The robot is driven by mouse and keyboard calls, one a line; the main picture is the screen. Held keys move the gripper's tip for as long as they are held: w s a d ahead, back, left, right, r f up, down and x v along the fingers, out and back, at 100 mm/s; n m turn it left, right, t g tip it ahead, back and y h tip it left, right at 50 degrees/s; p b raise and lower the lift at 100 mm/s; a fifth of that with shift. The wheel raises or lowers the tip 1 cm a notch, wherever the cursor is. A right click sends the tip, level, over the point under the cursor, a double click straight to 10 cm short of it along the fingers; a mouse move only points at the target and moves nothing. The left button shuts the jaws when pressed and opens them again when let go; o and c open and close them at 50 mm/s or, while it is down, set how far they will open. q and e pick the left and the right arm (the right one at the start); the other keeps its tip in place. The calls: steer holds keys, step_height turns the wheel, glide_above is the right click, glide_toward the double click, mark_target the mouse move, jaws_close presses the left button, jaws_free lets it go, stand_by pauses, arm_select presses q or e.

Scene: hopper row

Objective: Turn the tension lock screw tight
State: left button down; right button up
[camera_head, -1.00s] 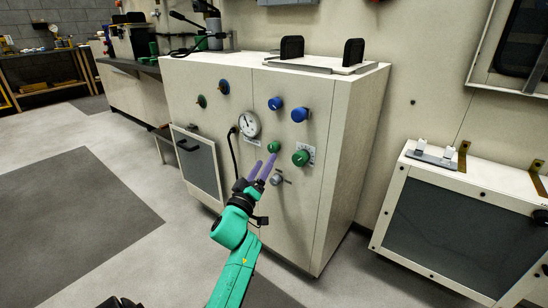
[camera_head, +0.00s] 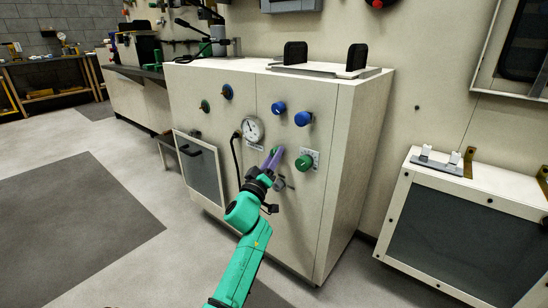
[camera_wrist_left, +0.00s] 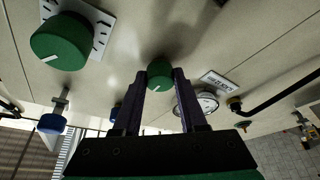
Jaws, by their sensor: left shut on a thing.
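A small green knob (camera_head: 275,150), which looks like the tension lock screw, sits on the front of the cream cabinet (camera_head: 340,190). Its label is too small to read. My left gripper (camera_head: 271,157) points at the panel, with its purple fingers at this knob. In the left wrist view, the knob (camera_wrist_left: 160,72) is between the two fingertips (camera_wrist_left: 160,78), with a white mark on its face. The left gripper is shut on it. My right gripper is not in view.
A larger green knob (camera_head: 304,162) with a scale plate sits just right. A round gauge (camera_head: 252,129) with a black hose is up left. Two blue knobs (camera_head: 303,118) are above. A grey knob (camera_head: 280,184) is below, partly hidden by my gripper.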

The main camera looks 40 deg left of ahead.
arm_select(q)
steer(key=shift+m, duration=0.3)
steer(key=m+h, duration=0.3)
steer(key=m, duration=0.3)
steer(key=m+h, duration=0.3)
steer(key=m, duration=0.3)
steer(key=m+t+h+p, duration=0.1)
steer(key=m+h, duration=0.2)
steer(key=m, duration=0.3)
steer(key=shift+a, duration=0.35)
steer(key=m+g+h, duration=0.1)
steer(key=m, duration=0.2)
steer(key=m+h+p, duration=0.1)
steer(key=m, duration=0.2)
steer(key=shift+a+g+h, duration=0.1)
steer(key=shift+g+h, duration=0.3)
steer(key=shift+r+m+g, duration=0.1)
steer(key=shift+m+g, duration=0.3)
steer(key=shift+m, duration=0.8)
steer(key=m, duration=0.2)
steer(key=m+g+h+p, duration=0.1)
steer(key=m, duration=0.1)
steer(key=shift+g, duration=0.3)
steer(key=shift+m, duration=0.4)
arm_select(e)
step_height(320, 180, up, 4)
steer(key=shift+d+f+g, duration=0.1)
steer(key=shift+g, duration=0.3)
